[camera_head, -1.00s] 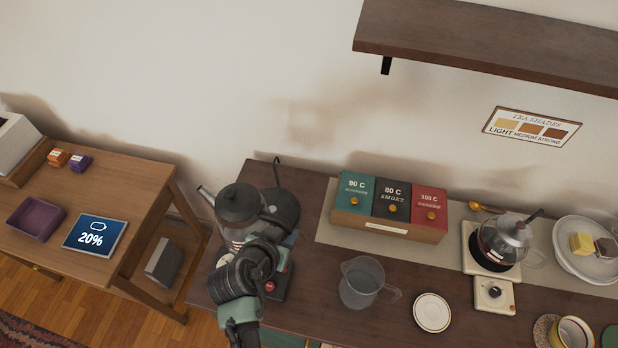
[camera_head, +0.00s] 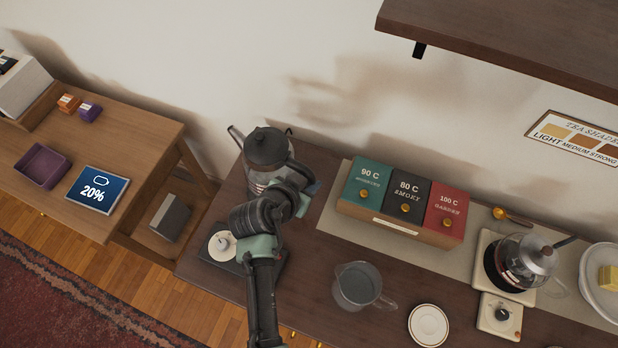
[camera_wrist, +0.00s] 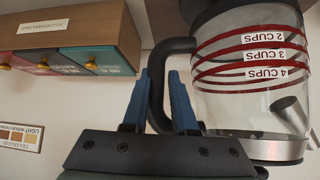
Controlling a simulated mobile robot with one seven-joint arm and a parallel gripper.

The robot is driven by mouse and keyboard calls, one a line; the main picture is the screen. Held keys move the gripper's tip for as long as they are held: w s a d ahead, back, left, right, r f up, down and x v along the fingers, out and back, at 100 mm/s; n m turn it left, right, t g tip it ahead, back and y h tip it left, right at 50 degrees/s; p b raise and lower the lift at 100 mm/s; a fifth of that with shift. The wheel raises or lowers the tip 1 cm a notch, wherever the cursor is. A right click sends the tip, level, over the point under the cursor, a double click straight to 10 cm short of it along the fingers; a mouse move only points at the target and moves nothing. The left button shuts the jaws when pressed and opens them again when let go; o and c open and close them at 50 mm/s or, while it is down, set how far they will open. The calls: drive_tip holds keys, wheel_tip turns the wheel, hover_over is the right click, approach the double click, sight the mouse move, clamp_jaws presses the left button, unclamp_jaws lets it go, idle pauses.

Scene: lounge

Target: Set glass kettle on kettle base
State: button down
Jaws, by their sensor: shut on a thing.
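The glass kettle (camera_head: 262,180) has a black lid, red marking bands and a black handle. It is upright at the back left of the dark counter, with its spout to the left. My gripper (camera_wrist: 163,92) is shut on the kettle's handle (camera_wrist: 157,110), with a blue finger on each side. The kettle body (camera_wrist: 240,95) fills the right of the wrist view.
A black slab with a white disc (camera_head: 222,243) lies in front of the kettle. A tea box (camera_head: 400,229) stands to the right, with a glass jug (camera_head: 358,285) before it. A second glass pot (camera_head: 520,260) is farther right. A wooden side table (camera_head: 120,145) stands left.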

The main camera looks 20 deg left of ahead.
drive_tip(key=shift+w+f+b, duration=0.15)
drive_tip(key=shift+f+b, duration=1)
drive_tip(key=shift+f, duration=0.45)
drive_tip(key=shift+f+b, duration=0.6)
drive_tip(key=shift+f, duration=0.05)
drive_tip(key=c, duration=1)
unclamp_jaws()
drive_tip(key=shift+f, duration=0.2)
drive_tip(key=p+v, duration=0.8)
drive_tip(key=v, duration=0.3)
drive_tip(key=shift+r, duration=0.1)
